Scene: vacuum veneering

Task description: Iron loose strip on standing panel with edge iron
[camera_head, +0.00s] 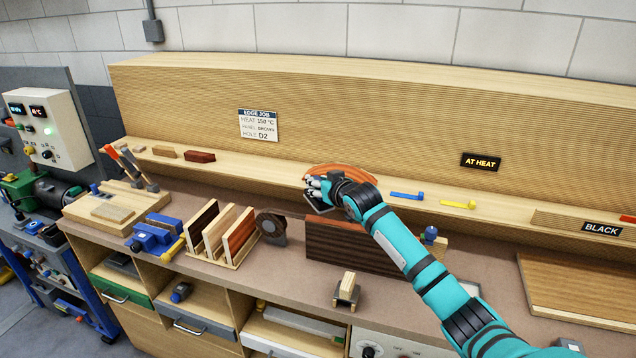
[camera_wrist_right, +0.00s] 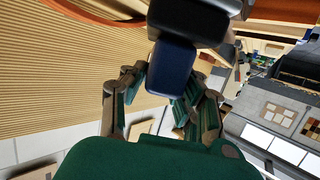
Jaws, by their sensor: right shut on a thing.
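The standing panel (camera_head: 352,262) is dark brown and upright on the bench, in the middle of the head view. A reddish-brown curved strip (camera_head: 355,174) shows just behind my right gripper (camera_head: 320,186), above the panel. My right gripper is shut on the edge iron, whose dark blue-black body (camera_wrist_right: 172,66) shows between the fingers in the right wrist view. I cannot tell whether the iron touches the strip. My left gripper is not in view.
A small wooden block on a stand (camera_head: 346,290) is in front. Blue (camera_head: 406,196) and yellow (camera_head: 458,204) tools lie on the ledge below the AT HEAT sign (camera_head: 481,162).

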